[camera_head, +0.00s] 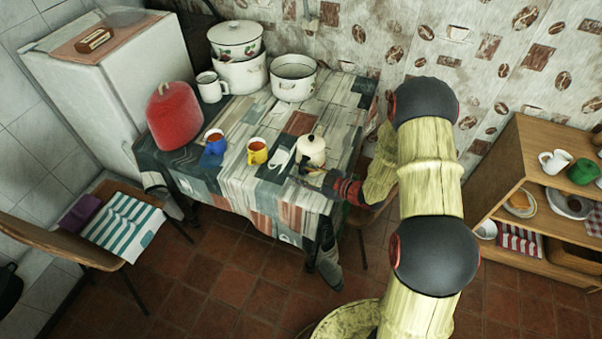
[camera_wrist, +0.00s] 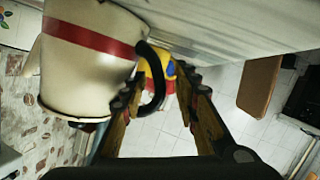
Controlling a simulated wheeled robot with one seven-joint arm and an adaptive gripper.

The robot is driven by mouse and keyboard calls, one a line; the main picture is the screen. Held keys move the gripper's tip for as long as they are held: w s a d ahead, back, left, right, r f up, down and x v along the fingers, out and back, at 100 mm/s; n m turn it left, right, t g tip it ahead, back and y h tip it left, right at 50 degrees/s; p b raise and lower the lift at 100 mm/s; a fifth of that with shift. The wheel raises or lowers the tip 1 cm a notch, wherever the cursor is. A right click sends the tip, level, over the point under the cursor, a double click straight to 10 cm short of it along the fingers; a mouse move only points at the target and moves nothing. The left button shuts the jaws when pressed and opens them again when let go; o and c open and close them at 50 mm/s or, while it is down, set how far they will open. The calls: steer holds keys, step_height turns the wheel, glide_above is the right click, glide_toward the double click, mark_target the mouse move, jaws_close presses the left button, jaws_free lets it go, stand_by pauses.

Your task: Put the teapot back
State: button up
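The cream teapot (camera_head: 311,151) stands near the front right edge of the table (camera_head: 327,108). In the wrist view the teapot (camera_wrist: 85,70) fills the upper left, with a red band and a dark curved handle (camera_wrist: 153,80). My gripper (camera_head: 308,178) is at the near side of the teapot, low by the table edge. In the wrist view my gripper (camera_wrist: 166,80) has its fingers spread, with the handle between or just in front of them, closer to the left finger. I cannot tell whether they touch.
A yellow mug (camera_head: 257,153), a blue mug (camera_head: 215,144) and a red cosy-like dome (camera_head: 174,116) stand left of the teapot. A white mug (camera_head: 211,88) and enamel pots (camera_head: 293,80) are behind. A wooden shelf (camera_head: 531,206) with dishes stands right. A chair (camera_head: 110,225) is left.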

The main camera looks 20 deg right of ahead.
steer(key=shift+r, duration=0.1)
steer(key=p+v, duration=0.3)
steer(key=v, duration=0.8)
steer(key=shift+s+d, duration=0.2)
steer(key=shift+d+r, duration=0.2)
steer(key=w+d+r+m+h, duration=0.25)
steer(key=d+r+h, duration=0.2)
steer(key=r, duration=0.35)
steer(key=w+d+r+m+h, duration=0.1)
steer(key=w+d+r+h, duration=0.2)
steer(key=r+h, duration=0.3)
steer(key=s+a+r+m+g+h, duration=0.15)
steer(key=s+r+m, duration=0.25)
steer(key=s+r, duration=0.5)
steer(key=s+a+r+m+g+y, duration=0.1)
steer(key=s+a+r, duration=0.1)
steer(key=s+a, duration=0.2)
steer(key=s+a+r+m+g+y, duration=0.1)
steer(key=s+a, duration=0.3)
steer(key=s, duration=0.6)
steer(key=s+a+r+m+g, duration=0.2)
steer(key=s+a+r+m, duration=0.1)
steer(key=s, duration=0.4)
steer(key=shift+s+a+r+y, duration=0.15)
steer(key=shift+a+r+y, duration=0.25)
steer(key=shift+a+r, duration=0.15)
